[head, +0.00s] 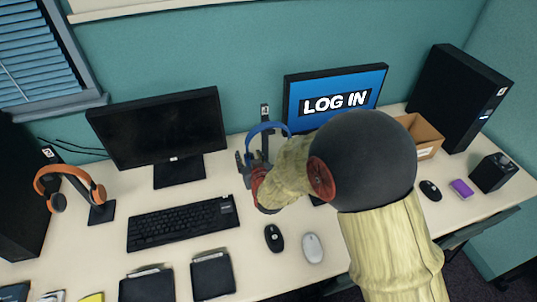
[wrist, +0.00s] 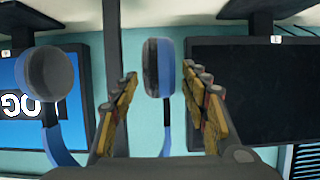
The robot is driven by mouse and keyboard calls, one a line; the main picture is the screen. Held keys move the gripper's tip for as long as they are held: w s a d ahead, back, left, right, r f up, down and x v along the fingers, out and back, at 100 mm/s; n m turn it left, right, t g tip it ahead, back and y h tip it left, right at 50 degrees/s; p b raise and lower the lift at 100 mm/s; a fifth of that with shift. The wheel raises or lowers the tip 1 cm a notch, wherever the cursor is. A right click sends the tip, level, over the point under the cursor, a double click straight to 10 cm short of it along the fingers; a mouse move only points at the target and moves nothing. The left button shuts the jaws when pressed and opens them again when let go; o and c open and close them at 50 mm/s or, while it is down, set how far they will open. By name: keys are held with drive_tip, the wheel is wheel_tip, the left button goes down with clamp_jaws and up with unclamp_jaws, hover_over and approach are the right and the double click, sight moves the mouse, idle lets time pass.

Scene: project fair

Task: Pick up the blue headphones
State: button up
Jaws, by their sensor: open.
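The blue headphones (head: 266,127) hang on a dark stand between the two monitors, with their blue band arching on top. My gripper (head: 254,165) is at the headphones, and my arm hides much of their lower part. In the wrist view, which looks upside down, the headphones (wrist: 163,68) show two dark cups with blue parts. One cup lies between the spread fingers of my gripper (wrist: 160,78), with a visible gap on each side. The other cup is outside the fingers, to the left. The gripper is open; depth between fingers and cup is hard to tell.
Orange headphones (head: 72,185) hang on another stand at the left. A black keyboard (head: 183,222), a black mouse (head: 274,238) and a white mouse (head: 313,247) lie in front. A "LOG IN" monitor (head: 335,98) stands close behind my arm, and a dark monitor (head: 160,128) stands left.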

drive_tip(key=shift+c, duration=0.6)
clamp_jaws()
